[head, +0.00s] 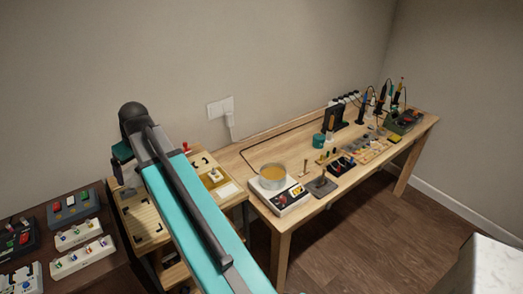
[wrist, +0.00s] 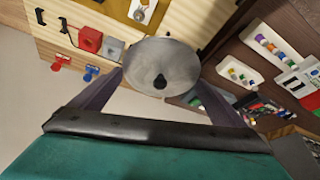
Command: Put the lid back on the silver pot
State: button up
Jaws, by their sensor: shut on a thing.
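The lid (wrist: 160,52) is a round grey metal disc with a black knob, seen in the wrist view. My gripper (wrist: 161,79) is shut on it, one finger at each side of its rim. The lid is in the air above the wooden cart and the floor. In the head view my arm hides most of the gripper, and I cannot make out the lid. The silver pot (head: 273,184) stands uncovered on the workbench, with orange-yellow contents showing. It sits on a white and black device (head: 291,200), to the right of my arm.
The workbench (head: 238,155) holds a black stand (head: 334,117), a teal container (head: 318,141) and several tools right of the pot. The wooden cart (head: 139,207) is left of the bench. A dark table (head: 95,267) with pedal-like boxes is further left.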

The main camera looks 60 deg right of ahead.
jog(key=s+d+f+p, duration=0.2)
jog(key=s+d, duration=0.7)
jog(key=d, duration=0.4)
jog(key=s+d+f+p, duration=0.1)
jog(key=s+d+f, duration=0.1)
jog(key=s+d, duration=0.7)
jog(key=s+d+f+p, duration=0.2)
jog(key=s+d, duration=0.7)
jog(key=d, duration=1)
jog(key=shift+s+f+m+p, duration=0.3)
jog(key=shift+f+p, duration=0.05)
jog(key=shift+f, duration=0.05)
jog(key=shift+a+f, duration=0.1)
jog(key=shift+f, duration=0.1)
jog(key=shift+f+b, duration=1.65)
jog(key=shift+f, duration=1.4)
jog(key=shift+s, duration=0.15)
jog(key=shift+f+b, duration=0.15)
jog(key=shift+b, duration=0.4)
